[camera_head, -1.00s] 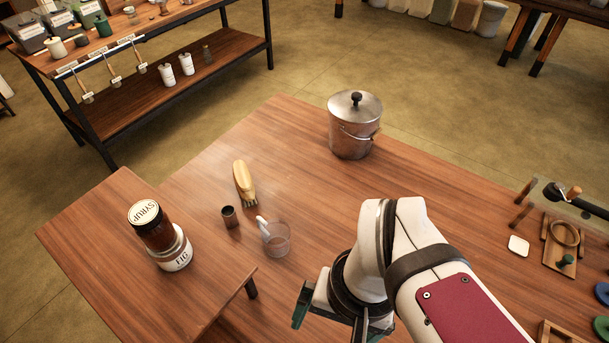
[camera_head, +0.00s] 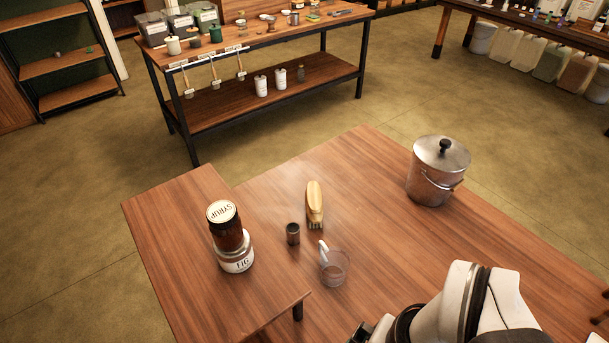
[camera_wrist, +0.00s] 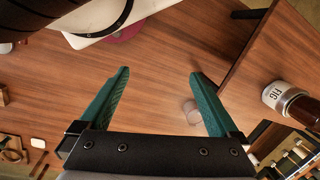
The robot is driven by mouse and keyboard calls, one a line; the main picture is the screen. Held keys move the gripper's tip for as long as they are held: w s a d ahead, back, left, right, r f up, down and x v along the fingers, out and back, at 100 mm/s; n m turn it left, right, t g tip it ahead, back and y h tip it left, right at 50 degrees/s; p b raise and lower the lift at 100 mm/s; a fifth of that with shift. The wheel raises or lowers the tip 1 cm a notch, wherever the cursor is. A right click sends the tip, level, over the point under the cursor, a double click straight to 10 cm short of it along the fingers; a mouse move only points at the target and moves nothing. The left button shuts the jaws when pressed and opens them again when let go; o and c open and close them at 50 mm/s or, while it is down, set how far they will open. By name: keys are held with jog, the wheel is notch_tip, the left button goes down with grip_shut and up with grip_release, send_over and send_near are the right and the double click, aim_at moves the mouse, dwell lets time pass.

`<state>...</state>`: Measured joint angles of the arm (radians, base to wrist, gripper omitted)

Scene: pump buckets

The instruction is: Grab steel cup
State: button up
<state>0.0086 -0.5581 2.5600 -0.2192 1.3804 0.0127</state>
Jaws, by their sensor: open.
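A small grey metal-looking cup (camera_head: 294,18) stands on top of the far workbench in the head view, too small to make out well. A small dark cylindrical cup (camera_head: 293,233) stands on the near table, left of a clear cup with a white handle (camera_head: 334,267). I cannot tell for sure which is the steel cup. My gripper (camera_wrist: 160,73) is open and empty in the wrist view, its green fingers spread above the near table. The clear cup (camera_wrist: 190,112) shows beside the right finger there. In the head view the fingers are out of frame.
A lidded steel pail (camera_head: 437,171) stands at the near table's back corner. A brush (camera_head: 314,203) lies near the small cup. A syrup jar (camera_head: 226,228) sits on a fig jar (camera_head: 236,260). The far workbench (camera_head: 250,45) holds bins and canisters; open floor lies between.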

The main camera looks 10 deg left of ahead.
jog(key=c, duration=0.7)
jog(key=shift+c, duration=0.2)
jog(key=w+a+r+m+g+y, duration=0.2)
jog(key=w+r+m+y, duration=0.15)
jog(key=w, duration=0.85)
jog(key=w+f+m+y, duration=0.2)
jog(key=w+f, duration=0.1)
jog(key=w, duration=0.6)
jog(key=w+f+m+y, duration=0.2)
jog(key=w+f, duration=0.1)
jog(key=w, duration=0.6)
jog(key=m+y, duration=0.3)
jog(key=y, duration=0.1)
send_near(293, 234)
jog(key=shift+t, duration=0.3)
jog(key=x, duration=0.2)
jog(key=w+x, duration=0.1)
jog(key=x, duration=0.5)
jog(key=shift+w+a+f, duration=0.15)
jog(key=shift+a+f, duration=0.05)
jog(key=shift+f, duration=0.05)
